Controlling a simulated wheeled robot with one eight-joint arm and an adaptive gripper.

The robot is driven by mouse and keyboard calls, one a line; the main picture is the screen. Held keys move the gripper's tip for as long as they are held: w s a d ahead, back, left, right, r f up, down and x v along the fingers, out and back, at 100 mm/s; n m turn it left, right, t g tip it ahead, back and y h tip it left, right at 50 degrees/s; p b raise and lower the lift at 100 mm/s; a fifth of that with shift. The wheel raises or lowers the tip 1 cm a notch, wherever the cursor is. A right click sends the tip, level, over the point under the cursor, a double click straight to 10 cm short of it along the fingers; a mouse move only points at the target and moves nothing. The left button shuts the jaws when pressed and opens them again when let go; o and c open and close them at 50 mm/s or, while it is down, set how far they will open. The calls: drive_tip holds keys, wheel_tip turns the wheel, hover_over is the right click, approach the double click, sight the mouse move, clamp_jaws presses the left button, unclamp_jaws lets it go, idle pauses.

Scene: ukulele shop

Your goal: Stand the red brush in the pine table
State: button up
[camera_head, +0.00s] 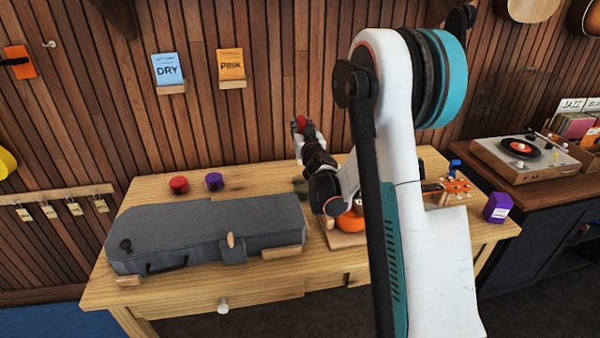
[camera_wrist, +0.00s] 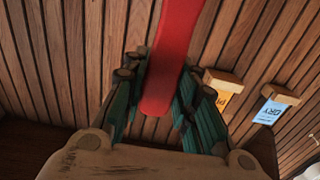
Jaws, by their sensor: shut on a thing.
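My gripper (camera_head: 304,130) is raised over the back of the pine table (camera_head: 245,187), in front of the slatted wall. It is shut on the red brush (camera_wrist: 172,50). In the head view only a small red end of the brush (camera_head: 301,121) shows at the gripper's tip. In the wrist view my gripper (camera_wrist: 160,92) has its teal-padded fingers on both sides of the long red brush, which runs out past the top edge. The brush's other end is out of sight. My arm hides part of the table's right half.
A grey instrument case (camera_head: 205,232) covers the table's left front. A red knob-like thing (camera_head: 179,185) and a purple one (camera_head: 214,181) stand behind it. An orange thing (camera_head: 350,221) lies near my arm. A purple box (camera_head: 497,207) stands at the right edge.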

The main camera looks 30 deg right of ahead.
sight(301, 164)
wheel_tip(301, 164, down, 14)
drive_tip(key=b, duration=0.4)
drive_tip(key=shift+r, duration=0.1)
drive_tip(key=shift+b, duration=0.3)
drive_tip(key=o, duration=1)
drive_tip(key=shift+o, duration=0.2)
